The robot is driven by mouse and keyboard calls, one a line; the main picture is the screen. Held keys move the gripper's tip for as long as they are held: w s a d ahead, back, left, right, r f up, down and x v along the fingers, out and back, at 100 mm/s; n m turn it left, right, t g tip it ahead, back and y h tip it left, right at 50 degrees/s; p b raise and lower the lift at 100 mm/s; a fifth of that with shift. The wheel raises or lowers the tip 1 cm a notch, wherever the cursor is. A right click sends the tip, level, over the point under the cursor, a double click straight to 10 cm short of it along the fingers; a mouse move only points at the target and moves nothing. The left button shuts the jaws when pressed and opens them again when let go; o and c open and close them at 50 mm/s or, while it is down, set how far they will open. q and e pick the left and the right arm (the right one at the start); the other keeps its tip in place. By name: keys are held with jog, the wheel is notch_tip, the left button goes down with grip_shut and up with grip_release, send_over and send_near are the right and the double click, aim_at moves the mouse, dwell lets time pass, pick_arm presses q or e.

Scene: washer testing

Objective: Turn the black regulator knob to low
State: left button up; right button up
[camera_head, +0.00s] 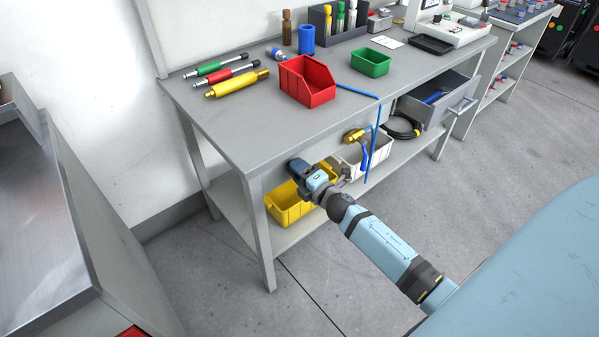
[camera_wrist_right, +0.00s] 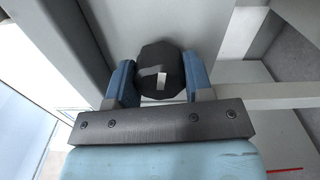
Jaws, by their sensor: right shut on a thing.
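The black regulator knob (camera_wrist_right: 160,62) shows in the right wrist view, with a white mark on its face pointing roughly down in that picture. The blue fingers of my right gripper (camera_wrist_right: 160,82) stand on either side of the knob and are shut on it. In the head view my right gripper (camera_head: 301,170) is at the front of the workbench (camera_head: 235,135), just below the tabletop edge. My left gripper is in neither view.
Below the tabletop, a yellow bin (camera_head: 287,210) and a white bin (camera_head: 378,152) are close to my right gripper. A blue hose (camera_head: 376,140) hangs over the front edge. A red bin (camera_head: 306,84) and green bin (camera_head: 370,63) stand on top. An open drawer (camera_head: 446,112) juts out at right.

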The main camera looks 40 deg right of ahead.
jog(key=shift+n, duration=0.6)
jog(key=o, duration=0.9)
jog(key=shift+s, duration=0.15)
jog(key=s, duration=0.9)
jog(key=s+d, duration=0.1)
jog(key=s, duration=0.3)
jog(key=shift+s, duration=0.3)
